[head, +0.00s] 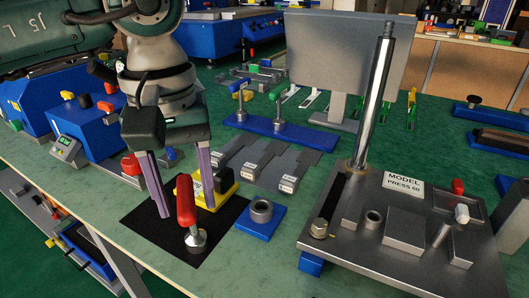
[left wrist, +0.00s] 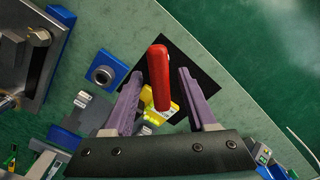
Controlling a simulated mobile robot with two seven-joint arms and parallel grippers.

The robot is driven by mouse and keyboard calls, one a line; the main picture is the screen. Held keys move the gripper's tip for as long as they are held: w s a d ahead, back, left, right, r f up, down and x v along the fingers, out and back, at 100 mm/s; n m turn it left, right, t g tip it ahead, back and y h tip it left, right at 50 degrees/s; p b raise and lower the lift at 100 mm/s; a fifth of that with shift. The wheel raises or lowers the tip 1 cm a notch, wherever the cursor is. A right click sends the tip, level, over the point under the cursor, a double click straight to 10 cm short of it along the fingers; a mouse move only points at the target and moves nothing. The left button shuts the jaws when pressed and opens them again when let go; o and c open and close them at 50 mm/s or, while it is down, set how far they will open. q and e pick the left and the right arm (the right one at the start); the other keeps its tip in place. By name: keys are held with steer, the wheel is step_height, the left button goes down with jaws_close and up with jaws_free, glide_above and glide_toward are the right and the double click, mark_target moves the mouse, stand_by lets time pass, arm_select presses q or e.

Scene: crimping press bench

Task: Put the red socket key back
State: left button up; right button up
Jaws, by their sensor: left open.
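The red socket key (head: 186,201) stands upright, red handle up and metal socket end down, on a black mat (head: 205,255) at the front of the bench. It also shows in the left wrist view (left wrist: 158,80). My left gripper (head: 184,208) is open, its purple fingers pointing down on either side of the handle. In the left wrist view the handle shows between the two fingers (left wrist: 160,74), with gaps visible on both sides. A blue block with a metal ring socket (head: 262,217) sits empty just right of the mat. My right gripper is not in view.
A yellow item (head: 222,187) lies close behind the key. The grey press plate (head: 400,250) with a tall steel post (head: 375,95) stands to the right.

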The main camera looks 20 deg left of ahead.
arm_select(q)
step_height(320, 180, up, 10)
steer(key=shift+f, duration=0.25)
steer(key=shift+p, duration=0.3)
